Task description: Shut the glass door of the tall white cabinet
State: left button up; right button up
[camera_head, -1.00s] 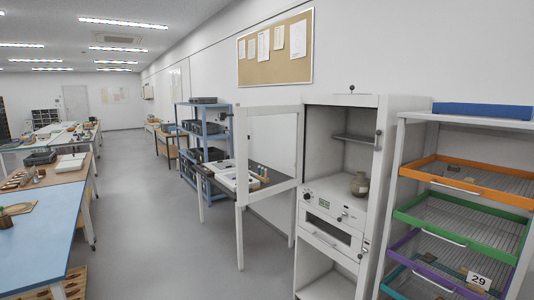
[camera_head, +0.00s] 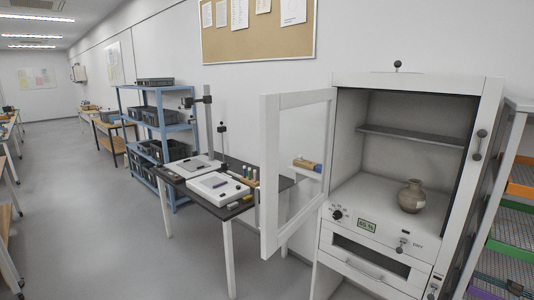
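The tall white cabinet (camera_head: 412,82) stands at the right of the head view. Its glass door (camera_head: 299,150), with a white frame, is hinged on the cabinet's left side and stands wide open, swung out to the left. Inside the upper compartment are a grey shelf (camera_head: 412,135) and a brown round pot (camera_head: 411,196) on the compartment floor. Below are a dial (camera_head: 337,215), a small green display (camera_head: 367,225) and a drawer front with a handle. Neither of my grippers shows.
A dark-topped table (camera_head: 222,209) with white trays and a stand is left of the door. A blue shelf rack (camera_head: 160,130) with dark bins stands behind it. A rack with coloured trays (camera_head: 520,190) adjoins the cabinet on the right. The grey floor (camera_head: 100,220) at left is clear.

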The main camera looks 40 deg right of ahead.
aim_at(270, 105)
jog(key=i, duration=1.85)
jog(key=z, duration=2.8)
jog(key=i, duration=0.5)
jog(key=z, duration=1.15)
jog(key=k, duration=1.05)
jog(key=u, duration=1)
